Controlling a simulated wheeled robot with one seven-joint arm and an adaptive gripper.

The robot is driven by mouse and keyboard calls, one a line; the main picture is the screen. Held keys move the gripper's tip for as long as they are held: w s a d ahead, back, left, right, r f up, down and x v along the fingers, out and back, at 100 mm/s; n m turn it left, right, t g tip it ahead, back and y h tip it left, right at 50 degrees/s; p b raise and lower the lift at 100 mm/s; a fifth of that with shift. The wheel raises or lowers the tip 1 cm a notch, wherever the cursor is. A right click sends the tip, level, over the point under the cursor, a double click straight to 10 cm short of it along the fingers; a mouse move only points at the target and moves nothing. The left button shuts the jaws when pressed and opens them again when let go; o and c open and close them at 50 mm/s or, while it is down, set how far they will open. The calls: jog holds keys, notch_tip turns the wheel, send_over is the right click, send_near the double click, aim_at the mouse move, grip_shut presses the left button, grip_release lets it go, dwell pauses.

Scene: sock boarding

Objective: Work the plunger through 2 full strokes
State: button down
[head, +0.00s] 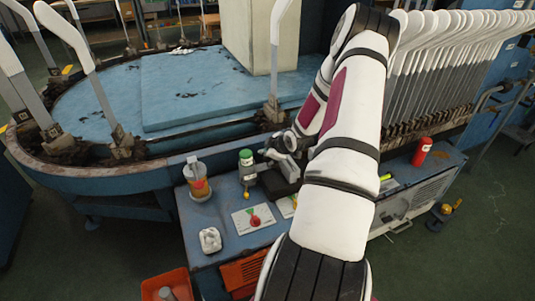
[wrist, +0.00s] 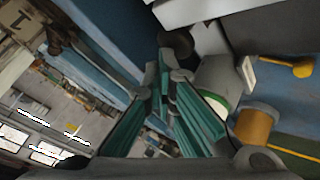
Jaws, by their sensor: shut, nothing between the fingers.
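A small grey pump-like unit (head: 247,174) with a green-banded top stands on the blue bench, just left of my gripper (head: 272,157). In the wrist view its grey body with a green band (wrist: 213,88) lies right of my fingers. A dark round knob (wrist: 176,43) shows just beyond my fingertips; it may be the plunger's end, but I cannot tell whether the fingers touch it. In the wrist view my gripper (wrist: 165,68) has its teal fingers converging to a point, shut and empty. My forearm hides part of the bench behind it in the head view.
On the bench (head: 222,222) stand an amber jar (head: 198,181), a red knob on a white plate (head: 255,221), a white tray (head: 210,240) and a red can (head: 422,151). A yellow ball-ended lever (wrist: 301,68) juts near the unit. White sock boards line the right.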

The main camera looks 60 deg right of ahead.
aim_at(266, 158)
jog(key=shift+r+p, duration=1.15)
jog(key=shift+r, duration=0.4)
notch_tip(266, 158, up, 5)
jog(key=p, duration=0.4)
dwell(1.1)
